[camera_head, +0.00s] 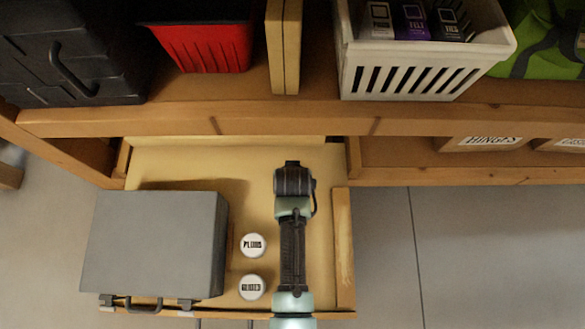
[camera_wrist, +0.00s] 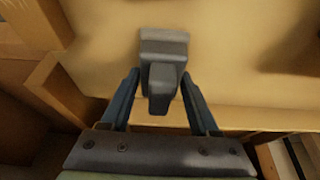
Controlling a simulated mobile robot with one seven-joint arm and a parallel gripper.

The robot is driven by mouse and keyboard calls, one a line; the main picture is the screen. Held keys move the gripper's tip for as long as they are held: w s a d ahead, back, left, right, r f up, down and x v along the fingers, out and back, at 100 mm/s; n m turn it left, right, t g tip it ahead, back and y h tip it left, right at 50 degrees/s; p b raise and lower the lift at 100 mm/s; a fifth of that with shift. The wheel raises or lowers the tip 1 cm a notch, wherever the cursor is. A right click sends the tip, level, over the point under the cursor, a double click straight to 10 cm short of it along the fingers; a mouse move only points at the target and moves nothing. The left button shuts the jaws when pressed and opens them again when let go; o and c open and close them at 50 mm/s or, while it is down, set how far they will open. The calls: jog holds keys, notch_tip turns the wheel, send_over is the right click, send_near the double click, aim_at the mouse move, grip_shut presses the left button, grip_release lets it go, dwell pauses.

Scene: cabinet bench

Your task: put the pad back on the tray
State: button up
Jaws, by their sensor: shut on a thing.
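The pad looks like a grey block with a narrower grip (camera_wrist: 163,80) in the wrist view. My gripper (camera_wrist: 160,88) has one finger on each side of the grip and is shut on it. In the head view my gripper (camera_head: 291,180) is over the right part of a pulled-out wooden tray (camera_head: 180,160) with a pale yellow floor. My arm and hand hide the pad there. The tray's floor (camera_wrist: 110,45) also shows behind the pad in the wrist view. I cannot tell whether the pad touches it.
On the tray stand a large grey case (camera_head: 150,245) at left and two white-lidded round containers, one (camera_head: 253,245) behind the other (camera_head: 251,287), close left of my arm. The shelf above holds a red bin (camera_head: 208,45), a white basket (camera_head: 425,75) and a dark box (camera_head: 70,60).

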jog(key=shift+f, duration=0.2)
jog(key=o, duration=1.2)
jog(key=p+v, duration=0.8)
jog(key=v, duration=0.4)
jog(key=shift+r, duration=0.25)
